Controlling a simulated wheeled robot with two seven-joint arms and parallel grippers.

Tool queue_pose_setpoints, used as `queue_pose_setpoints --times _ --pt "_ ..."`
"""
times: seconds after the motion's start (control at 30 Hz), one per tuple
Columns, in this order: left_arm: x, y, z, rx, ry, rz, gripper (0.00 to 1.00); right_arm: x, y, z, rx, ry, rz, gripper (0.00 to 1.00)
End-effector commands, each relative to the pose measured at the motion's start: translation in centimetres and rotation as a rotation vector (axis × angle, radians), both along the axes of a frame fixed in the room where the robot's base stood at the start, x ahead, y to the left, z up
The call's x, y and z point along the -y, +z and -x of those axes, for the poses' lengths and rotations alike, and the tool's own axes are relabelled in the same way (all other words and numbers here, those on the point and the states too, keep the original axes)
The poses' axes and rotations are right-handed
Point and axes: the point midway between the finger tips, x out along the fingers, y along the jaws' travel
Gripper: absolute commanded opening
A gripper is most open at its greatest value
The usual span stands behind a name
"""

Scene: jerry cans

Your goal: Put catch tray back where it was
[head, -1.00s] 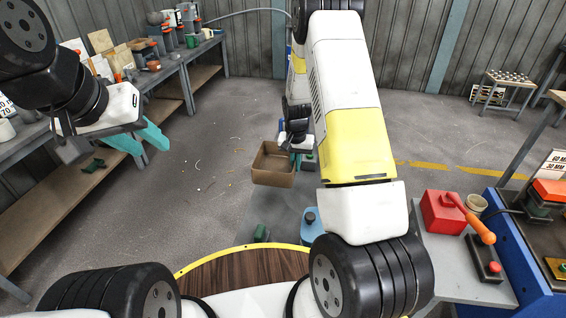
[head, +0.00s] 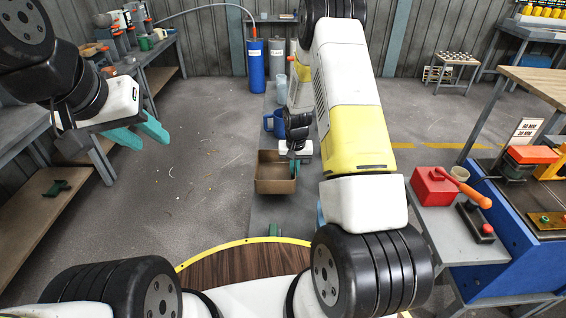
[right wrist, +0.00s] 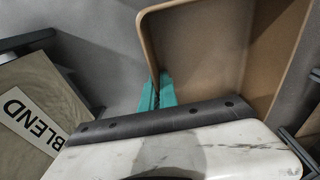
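The catch tray is a brown, open, square-cornered box (head: 268,186) in the middle of the head view. My right gripper (head: 293,164) is at its right rear part, partly hidden by my wrist. In the right wrist view the teal fingers (right wrist: 157,92) sit on either side of the tray's wall (right wrist: 150,50), shut on it. The tray is over a long grey surface; I cannot tell whether it touches it. My left gripper (head: 143,135) is at the left with its teal fingers apart, empty.
A blue mug-like container (head: 274,122) stands behind the tray. Blue (head: 256,66) and grey cylinders stand at the back wall. A box labelled BLEND (right wrist: 28,100) is beside the gripper. A red can (head: 433,187) is on the right bench. Floor left of the tray is clear.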

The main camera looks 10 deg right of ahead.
Motion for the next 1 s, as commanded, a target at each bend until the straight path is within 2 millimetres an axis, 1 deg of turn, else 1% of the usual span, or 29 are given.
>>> queue_pose_setpoints --times 0.17,0.3,0.37,0.73,0.8,0.87,1.0 --pt "0.0 0.0 0.0 0.0 0.0 0.0 0.36 0.0 -1.4 0.0 -0.001 0.0 0.001 0.0" --pt "0.0 0.0 0.0 0.0 0.0 0.0 0.36 0.0 -3.5 0.1 -0.002 0.001 0.001 0.0" --pt "0.0 0.0 0.0 0.0 0.0 0.0 0.36 0.0 -4.1 0.0 -0.001 0.001 0.001 0.0" --pt "0.0 0.0 0.0 0.0 0.0 0.0 0.36 0.0 -4.6 0.0 0.001 0.0 0.0 0.0" --pt "0.0 0.0 0.0 0.0 0.0 0.0 0.36 0.0 -4.5 0.0 0.001 0.0 0.0 0.15" --pt "0.0 0.0 0.0 0.0 0.0 0.0 0.36 0.0 -4.5 0.0 0.001 0.0 0.0 0.25" --pt "0.0 0.0 0.0 0.0 0.0 0.0 0.36 0.0 -4.5 0.0 0.001 0.0 0.0 0.25"
